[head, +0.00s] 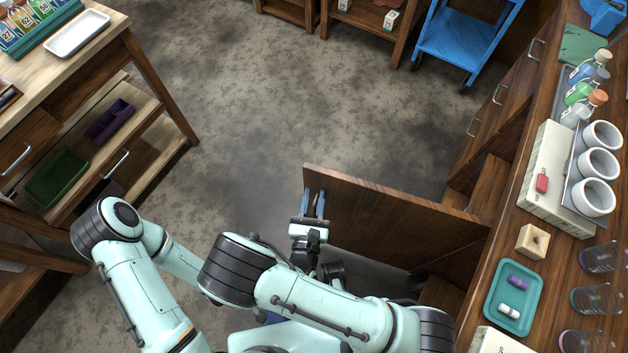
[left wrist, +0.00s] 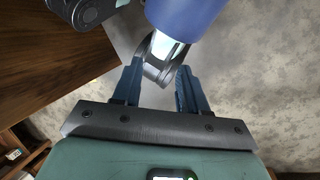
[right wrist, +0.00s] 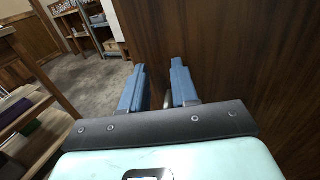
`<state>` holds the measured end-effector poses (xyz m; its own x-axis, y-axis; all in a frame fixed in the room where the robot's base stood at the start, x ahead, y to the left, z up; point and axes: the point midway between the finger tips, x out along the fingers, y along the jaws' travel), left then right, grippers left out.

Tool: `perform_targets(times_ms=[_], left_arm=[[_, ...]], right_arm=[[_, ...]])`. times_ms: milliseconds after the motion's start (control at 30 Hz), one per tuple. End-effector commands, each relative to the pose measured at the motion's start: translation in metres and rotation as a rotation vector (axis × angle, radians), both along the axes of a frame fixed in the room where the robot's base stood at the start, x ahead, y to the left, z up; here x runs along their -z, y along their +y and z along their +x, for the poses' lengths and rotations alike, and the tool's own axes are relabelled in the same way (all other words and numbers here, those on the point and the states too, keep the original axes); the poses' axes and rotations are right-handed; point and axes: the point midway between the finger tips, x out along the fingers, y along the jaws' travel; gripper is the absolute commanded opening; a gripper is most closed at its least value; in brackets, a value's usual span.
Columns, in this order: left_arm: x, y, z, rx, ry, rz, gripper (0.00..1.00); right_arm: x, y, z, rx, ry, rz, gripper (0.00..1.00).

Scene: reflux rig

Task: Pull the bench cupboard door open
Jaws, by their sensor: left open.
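The brown cupboard door (head: 400,215) stands swung out from the right-hand bench, well away from its front. Its wood face also fills the right side of the right wrist view (right wrist: 250,60). My right gripper (head: 313,203) is close to the door's free edge. In the right wrist view its blue fingers (right wrist: 158,85) are apart, the right one close beside the door face. A small grey metal piece shows by that finger; whether it is a handle I cannot tell. My left gripper (left wrist: 160,90) is open, with part of my own arm beyond its fingers.
The right bench (head: 535,265) carries bottles, white cups and a teal tray (head: 513,300). A wooden table (head: 75,85) with lower shelves stands at left. A blue cart (head: 460,40) stands at the back. The floor (head: 250,130) in the middle is clear.

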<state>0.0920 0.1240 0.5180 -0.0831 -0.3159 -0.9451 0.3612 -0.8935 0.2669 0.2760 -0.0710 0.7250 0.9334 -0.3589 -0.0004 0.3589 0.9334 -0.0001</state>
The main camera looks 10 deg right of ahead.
Motion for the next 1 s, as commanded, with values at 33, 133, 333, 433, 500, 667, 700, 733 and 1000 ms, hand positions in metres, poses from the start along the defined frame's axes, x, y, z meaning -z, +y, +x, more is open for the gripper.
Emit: perform_targets(times_ms=[33,133,333,433,500,667,700,733,1000], left_arm=[[-0.004,0.000,-0.001,0.001,0.005,-0.001,0.43],[-0.009,0.000,-0.003,0.003,0.013,-0.003,0.43],[-0.016,0.000,-0.006,0.005,0.026,-0.004,0.43],[-0.019,0.000,-0.006,0.006,0.028,-0.004,0.43],[-0.020,0.000,-0.006,0.006,0.030,-0.004,0.43],[-0.020,0.000,-0.007,0.006,0.031,-0.004,0.43],[-0.020,0.000,-0.007,0.006,0.031,-0.004,0.43],[-0.020,0.000,-0.007,0.006,0.031,-0.004,0.43],[-0.020,0.000,-0.007,0.007,0.031,-0.004,0.43]], right_arm=[[-0.016,0.000,0.000,0.000,-0.002,0.005,0.29],[-0.041,0.001,0.000,-0.001,-0.002,0.005,0.29],[-0.079,0.000,0.000,0.000,-0.001,0.004,0.29],[-0.091,0.000,0.000,0.000,-0.001,0.002,0.29],[-0.096,0.000,0.000,-0.001,0.000,0.002,0.29],[-0.099,0.000,0.000,-0.001,0.001,0.000,0.29],[-0.099,0.000,0.000,-0.001,0.001,-0.001,0.29],[-0.099,0.000,0.000,-0.001,0.001,-0.001,0.29],[-0.099,0.000,0.000,-0.001,0.001,-0.001,0.29]])
